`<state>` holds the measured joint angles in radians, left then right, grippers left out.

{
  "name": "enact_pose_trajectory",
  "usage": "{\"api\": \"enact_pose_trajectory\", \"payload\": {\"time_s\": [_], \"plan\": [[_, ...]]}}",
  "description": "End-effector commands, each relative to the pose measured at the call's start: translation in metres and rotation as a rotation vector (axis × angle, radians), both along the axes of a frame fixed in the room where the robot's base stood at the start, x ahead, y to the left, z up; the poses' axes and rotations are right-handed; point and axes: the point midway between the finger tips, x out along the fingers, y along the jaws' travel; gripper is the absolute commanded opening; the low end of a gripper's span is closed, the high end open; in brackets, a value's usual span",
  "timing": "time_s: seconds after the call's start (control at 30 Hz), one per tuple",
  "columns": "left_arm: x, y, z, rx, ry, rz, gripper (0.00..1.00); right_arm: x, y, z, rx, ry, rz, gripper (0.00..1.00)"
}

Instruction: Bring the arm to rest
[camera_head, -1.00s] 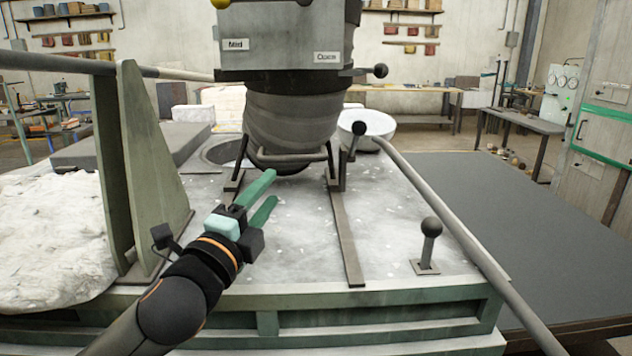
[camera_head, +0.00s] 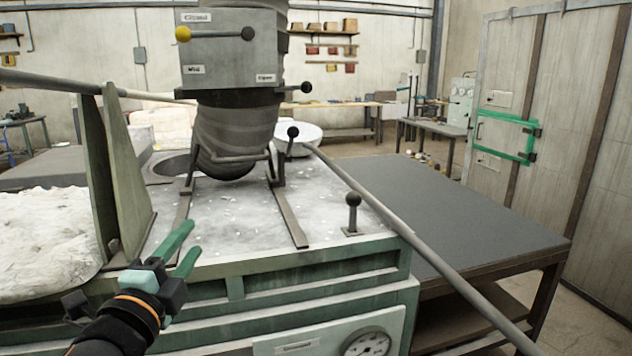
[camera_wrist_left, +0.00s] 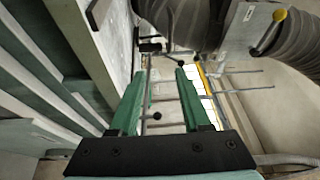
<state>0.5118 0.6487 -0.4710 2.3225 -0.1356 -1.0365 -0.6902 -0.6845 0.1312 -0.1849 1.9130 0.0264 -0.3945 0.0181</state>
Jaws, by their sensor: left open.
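My left gripper (camera_head: 184,250) is at the lower left of the head view, in front of the near edge of the workbench (camera_head: 290,262). Its two green fingers are apart with nothing between them. In the left wrist view the green fingers of the left gripper (camera_wrist_left: 160,100) also stand open and empty. My right gripper is in neither view.
A black ball-topped lever (camera_head: 353,212) stands on the bench top. A long grey bar (camera_head: 430,255) slopes down to the right. A dark table (camera_head: 460,210) with a bare top stands at the right. A green angled plate (camera_head: 125,175) rises at the left.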

Motion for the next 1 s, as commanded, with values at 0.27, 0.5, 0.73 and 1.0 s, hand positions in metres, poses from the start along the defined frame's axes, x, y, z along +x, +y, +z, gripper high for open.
{"api": "enact_pose_trajectory", "payload": {"time_s": [0.27,0.5,0.73,1.0], "plan": [[-0.029,0.005,-0.125,-0.365,0.36,0.085,0.47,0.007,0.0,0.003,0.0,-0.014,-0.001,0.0],[-0.108,0.013,-0.253,-0.751,0.752,0.317,0.47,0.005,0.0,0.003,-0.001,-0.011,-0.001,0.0],[-0.202,0.018,-0.333,-1.015,1.032,0.605,0.47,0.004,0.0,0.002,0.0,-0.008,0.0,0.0],[-0.275,0.016,-0.378,-1.186,1.186,0.842,0.47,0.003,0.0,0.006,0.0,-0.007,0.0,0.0]]}}
